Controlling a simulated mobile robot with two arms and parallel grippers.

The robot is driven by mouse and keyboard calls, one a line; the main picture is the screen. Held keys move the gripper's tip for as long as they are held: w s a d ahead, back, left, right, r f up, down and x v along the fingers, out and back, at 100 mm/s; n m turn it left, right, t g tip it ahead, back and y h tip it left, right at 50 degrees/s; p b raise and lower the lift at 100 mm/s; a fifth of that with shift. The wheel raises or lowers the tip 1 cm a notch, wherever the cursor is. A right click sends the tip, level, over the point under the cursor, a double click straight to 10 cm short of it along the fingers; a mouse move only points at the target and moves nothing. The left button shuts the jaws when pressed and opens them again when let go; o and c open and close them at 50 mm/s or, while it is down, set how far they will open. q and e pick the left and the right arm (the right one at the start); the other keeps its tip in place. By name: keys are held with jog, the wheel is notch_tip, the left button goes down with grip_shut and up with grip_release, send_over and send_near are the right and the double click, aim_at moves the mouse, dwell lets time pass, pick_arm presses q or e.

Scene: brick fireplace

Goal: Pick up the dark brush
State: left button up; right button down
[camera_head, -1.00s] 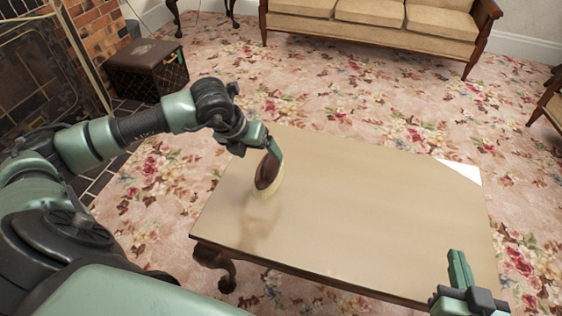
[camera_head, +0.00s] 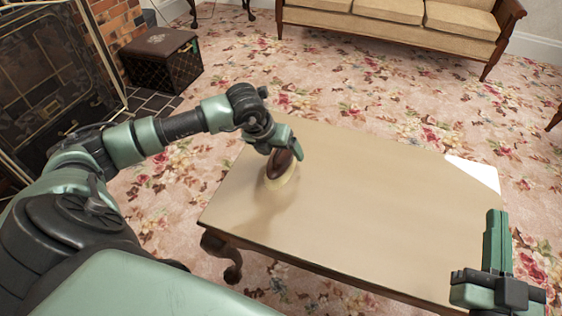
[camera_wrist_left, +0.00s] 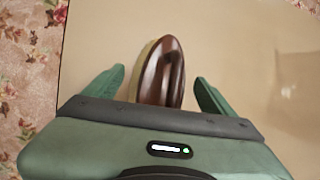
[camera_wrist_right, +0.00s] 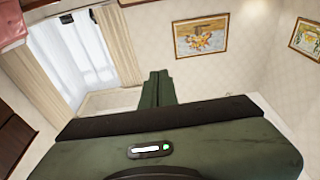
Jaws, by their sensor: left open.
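The dark brush (camera_head: 277,170) has a glossy dark brown back and pale bristles. It rests on the left part of the tan table (camera_head: 365,205). My left gripper (camera_head: 284,152) is over the brush and partly covers it in the head view. In the left wrist view the brush (camera_wrist_left: 163,75) lies between the two open fingers (camera_wrist_left: 160,80), with a gap on each side; its near end is hidden by the gripper body. My right gripper (camera_head: 497,240) is shut and empty, off the table's right front; its fingers are together in the right wrist view (camera_wrist_right: 157,88).
The rest of the tabletop is clear. A dark box (camera_head: 160,60) stands by the brick fireplace, and a tan sofa (camera_head: 395,20) stands at the back.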

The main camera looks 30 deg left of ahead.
pick_arm(q)
jog(key=c, duration=1.6)
jog(key=shift+o, duration=0.2)
jog(key=shift+r, duration=0.15)
